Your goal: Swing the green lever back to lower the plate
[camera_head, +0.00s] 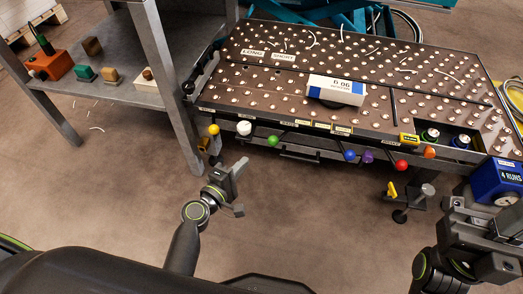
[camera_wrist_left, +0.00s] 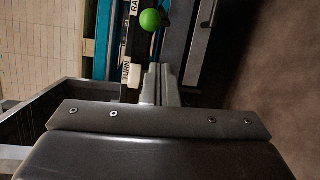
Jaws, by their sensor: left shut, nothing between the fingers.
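The green lever's round knob (camera_head: 272,141) sticks out at the front edge of the studded table (camera_head: 255,97), among a row of coloured knobs. It also shows at the top of the left wrist view (camera_wrist_left: 150,20). My left gripper (camera_head: 238,186) is in front of and below the table edge, left of the green knob and apart from it. Its fingers (camera_wrist_left: 161,84) are shut and empty. My right gripper (camera_head: 482,228) is at the lower right, far from the lever; its finger opening is unclear. Which part is the plate to be lowered is unclear.
White, yellow, blue, purple, red and orange knobs line the same edge. A blue-and-white ream (camera_head: 336,90) lies on the studded top. A grey shelf bench (camera_head: 150,95) stands left. A blue box (camera_head: 497,180) is at the right. Open floor lies in front.

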